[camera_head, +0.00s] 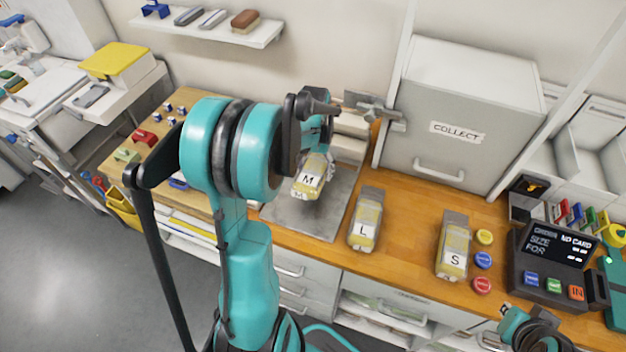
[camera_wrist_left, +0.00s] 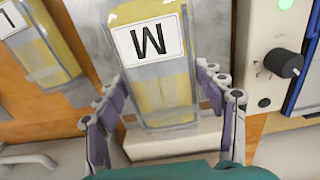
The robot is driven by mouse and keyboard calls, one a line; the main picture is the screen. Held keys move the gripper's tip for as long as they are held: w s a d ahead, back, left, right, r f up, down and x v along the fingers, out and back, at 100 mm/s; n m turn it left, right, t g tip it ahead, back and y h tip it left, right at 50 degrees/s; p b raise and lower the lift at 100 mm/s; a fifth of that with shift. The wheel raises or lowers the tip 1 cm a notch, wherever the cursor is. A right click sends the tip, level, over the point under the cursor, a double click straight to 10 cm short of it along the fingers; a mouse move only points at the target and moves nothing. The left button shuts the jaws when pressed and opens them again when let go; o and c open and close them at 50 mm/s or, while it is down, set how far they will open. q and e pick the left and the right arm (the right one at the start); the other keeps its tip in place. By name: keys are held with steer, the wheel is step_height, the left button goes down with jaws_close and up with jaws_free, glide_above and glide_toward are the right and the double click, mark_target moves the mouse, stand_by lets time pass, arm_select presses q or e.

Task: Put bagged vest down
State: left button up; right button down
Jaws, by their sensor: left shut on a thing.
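The bagged vest marked M (camera_head: 309,178), a clear bag with yellow inside, is between the fingers of my left gripper (camera_head: 318,158). The left wrist view shows the bag (camera_wrist_left: 152,70) upside down, with the gripper (camera_wrist_left: 165,98) shut on it. In the head view the bag is over a grey plate (camera_head: 285,220) on the wooden counter; I cannot tell if it touches the plate. Bagged vests L (camera_head: 366,215) and S (camera_head: 454,245) lie on the counter to the right. My right gripper (camera_head: 488,342) is at the bottom right, cut off by the frame edge, its opening unclear.
A grey COLLECT cabinet (camera_head: 460,110) stands behind the counter (camera_head: 405,235). An order terminal (camera_head: 550,265) is at right, beside yellow, blue and red round tokens (camera_head: 483,260). A white-based machine with a black knob (camera_wrist_left: 285,62) is close by my left gripper.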

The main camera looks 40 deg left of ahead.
arm_select(q)
steer(key=shift+f+b, duration=0.5)
steer(key=shift+f, duration=2)
steer(key=shift+f, duration=0.1)
steer(key=o, duration=1.2)
